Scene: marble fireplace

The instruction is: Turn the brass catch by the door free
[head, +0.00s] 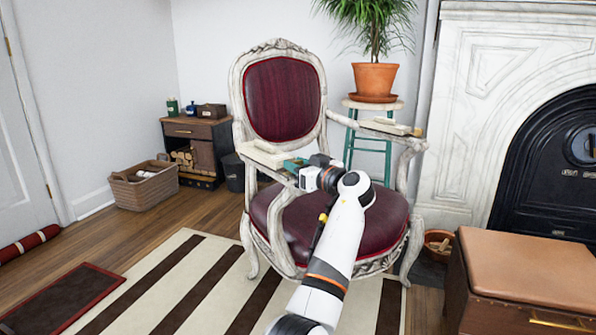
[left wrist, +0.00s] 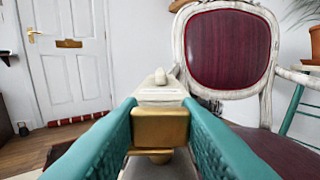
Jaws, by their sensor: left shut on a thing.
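A brass catch (left wrist: 160,127) sits at the front end of the white chair arm (head: 262,154) on the door side. In the left wrist view the catch is a block lying level between my teal fingers. My left gripper (head: 291,164) is shut on it, with one finger against each side. In the head view the gripper and wrist hide this catch. The white panelled door (left wrist: 65,60) stands in the left background of the wrist view. Another small brass piece (head: 417,132) shows at the end of the other chair arm. My right gripper is not in view.
The carved chair has a dark red seat (head: 295,225). A potted plant (head: 374,80) stands on a teal stool behind it. A leather-topped box (head: 525,265) is at the right, by the marble fireplace. A basket (head: 142,186) and striped rug (head: 185,285) lie left.

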